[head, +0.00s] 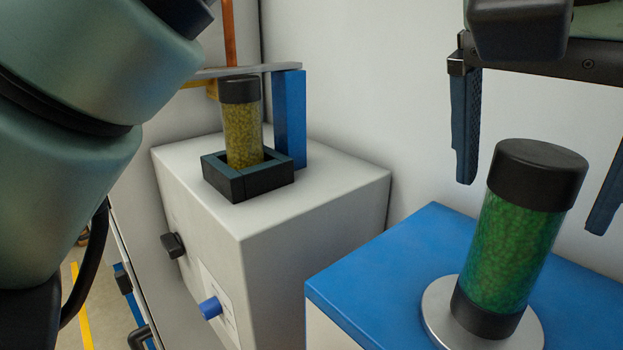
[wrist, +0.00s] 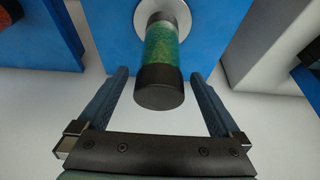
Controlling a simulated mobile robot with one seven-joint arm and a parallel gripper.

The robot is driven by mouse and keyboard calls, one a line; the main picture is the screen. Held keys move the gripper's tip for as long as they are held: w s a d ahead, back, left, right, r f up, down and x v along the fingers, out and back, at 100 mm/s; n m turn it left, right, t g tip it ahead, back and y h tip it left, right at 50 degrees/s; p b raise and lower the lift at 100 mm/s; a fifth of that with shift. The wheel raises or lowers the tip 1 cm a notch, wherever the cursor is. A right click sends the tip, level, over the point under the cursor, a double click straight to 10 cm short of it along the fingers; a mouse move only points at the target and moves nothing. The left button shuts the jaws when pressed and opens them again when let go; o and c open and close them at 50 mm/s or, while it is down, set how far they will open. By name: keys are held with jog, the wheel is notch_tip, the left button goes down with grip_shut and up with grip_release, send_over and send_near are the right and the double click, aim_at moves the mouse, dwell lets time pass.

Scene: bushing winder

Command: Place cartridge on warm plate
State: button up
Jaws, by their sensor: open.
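A cartridge with green granules and black caps (head: 517,235) stands upright on a round silver plate (head: 437,302) set on a blue-topped box. It also shows in the wrist view (wrist: 162,55), with the silver plate (wrist: 181,13) at its far end. My gripper (head: 538,205) is open and empty, above and behind the cartridge in the head view. In the wrist view the fingers (wrist: 160,80) lie on either side of the cartridge's near cap, with a gap on both sides.
A second cartridge with yellow granules (head: 243,130) stands in a dark square holder (head: 262,184) on a white box (head: 320,190) at left. A blue post (head: 290,118) and a grey bar are beside it. A white wall stands behind.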

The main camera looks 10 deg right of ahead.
jog(key=v, duration=0.6)
jog(key=shift+r, duration=0.15)
jog(key=shift+w+d, duration=0.2)
jog(key=w+d+h, duration=0.1)
jog(key=d+t+h, duration=0.1)
jog(key=w+d, duration=0.1)
jog(key=shift+w+d+f+m+h, duration=0.1)
jog(key=shift+w+f+m+h, duration=0.2)
jog(key=shift+m+h, duration=0.1)
jog(key=w+d+r+t+h, duration=0.2)
jog(key=w+d+t+h, duration=0.1)
jog(key=h, duration=0.1)
jog(key=w+a+r+n+t+h, duration=0.35)
jog(key=a+r+t, duration=0.3)
jog(key=t, duration=0.35)
jog(key=s+a+f+n+t+y, duration=0.1)
jog(key=s+a+n+t+y, duration=0.1)
jog(key=a+n+t+y, duration=0.2)
jog(key=s+a+f+n+t+y, duration=0.1)
jog(key=s+a+n+t+y, duration=0.2)
jog(key=a+y, duration=0.7)
jog(key=a+n+t, duration=0.2)
jog(key=a+t, duration=0.1)
jog(key=t, duration=0.1)
